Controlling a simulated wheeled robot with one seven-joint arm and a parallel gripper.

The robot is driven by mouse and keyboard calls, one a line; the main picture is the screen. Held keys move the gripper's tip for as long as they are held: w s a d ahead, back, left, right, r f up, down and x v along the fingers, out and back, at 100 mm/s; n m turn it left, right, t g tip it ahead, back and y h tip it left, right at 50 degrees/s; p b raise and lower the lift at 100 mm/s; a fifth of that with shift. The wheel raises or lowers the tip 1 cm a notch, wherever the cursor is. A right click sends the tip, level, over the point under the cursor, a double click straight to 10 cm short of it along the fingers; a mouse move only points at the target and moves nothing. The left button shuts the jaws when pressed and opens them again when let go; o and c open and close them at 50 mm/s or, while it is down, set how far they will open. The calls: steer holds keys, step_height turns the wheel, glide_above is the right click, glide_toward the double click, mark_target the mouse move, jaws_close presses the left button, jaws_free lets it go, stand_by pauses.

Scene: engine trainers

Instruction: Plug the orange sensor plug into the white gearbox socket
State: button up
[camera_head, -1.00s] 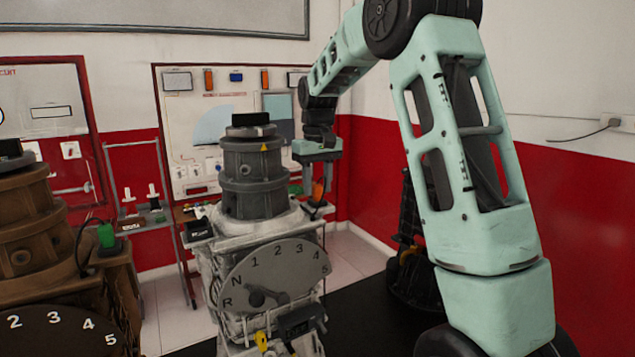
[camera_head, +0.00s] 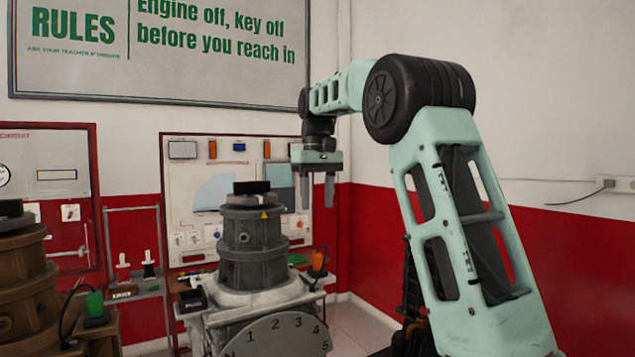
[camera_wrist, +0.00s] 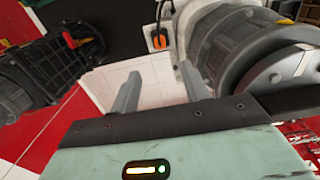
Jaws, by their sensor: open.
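The orange plug (camera_head: 318,261) stands on a dark block at the right side of the white gearbox (camera_head: 268,335), with a dark cable beside it. It also shows in the wrist view (camera_wrist: 160,41), at the gearbox's edge beyond my fingers. It looks upright on the block, where the socket appears to be; I cannot tell how deeply it sits. The socket's opening is hidden. My gripper (camera_head: 318,198) is open and empty, pointing down, above the plug and apart from it. In the wrist view my two fingers (camera_wrist: 160,75) have a clear gap between them.
A brown gearbox (camera_head: 22,285) with a green plug (camera_head: 94,303) stands at the left. The grey tower (camera_head: 252,245) of the white gearbox rises left of my gripper. A dark engine part (camera_wrist: 55,65) stands nearby. A panel board (camera_head: 185,210) hangs behind.

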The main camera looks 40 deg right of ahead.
steer(key=shift+r, duration=2.25)
steer(key=shift+s, duration=0.1)
